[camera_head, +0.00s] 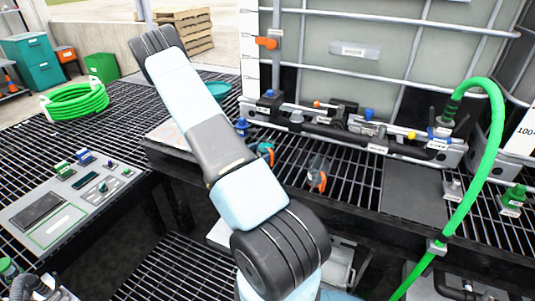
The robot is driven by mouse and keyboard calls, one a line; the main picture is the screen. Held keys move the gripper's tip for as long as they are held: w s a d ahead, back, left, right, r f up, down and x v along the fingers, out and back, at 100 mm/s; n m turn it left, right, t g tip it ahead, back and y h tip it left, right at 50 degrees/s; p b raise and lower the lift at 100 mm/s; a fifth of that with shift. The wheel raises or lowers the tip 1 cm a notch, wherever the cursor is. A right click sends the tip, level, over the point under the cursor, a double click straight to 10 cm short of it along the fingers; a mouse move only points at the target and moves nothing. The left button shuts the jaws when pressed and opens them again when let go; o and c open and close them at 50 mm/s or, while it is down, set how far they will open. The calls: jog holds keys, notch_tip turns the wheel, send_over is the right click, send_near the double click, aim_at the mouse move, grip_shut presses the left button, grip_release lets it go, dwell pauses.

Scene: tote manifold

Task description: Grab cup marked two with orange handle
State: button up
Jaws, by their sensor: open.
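A small clear, greyish cup (315,168) with an orange handle (322,183) stands on the black grating right of my arm. A teal cup-like item (264,149) with some orange on it stands further left, close beside my arm in the picture. Any number on either one is too small to read. My arm rises from the bottom middle to its bent joint at the upper left. My gripper does not show in this view.
A metal manifold (385,142) with coloured valve handles runs behind the cups, before a caged tote (340,75). A green hose (484,170) hangs at right. A control panel (70,212) and coiled green hose (75,102) are at left. Grating right of the clear cup is partly free.

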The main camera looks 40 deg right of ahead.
jog(key=shift+d, duration=1.7)
jog(key=shift+c, duration=0.3)
jog(key=shift+r, duration=0.1)
jog(key=c, duration=1)
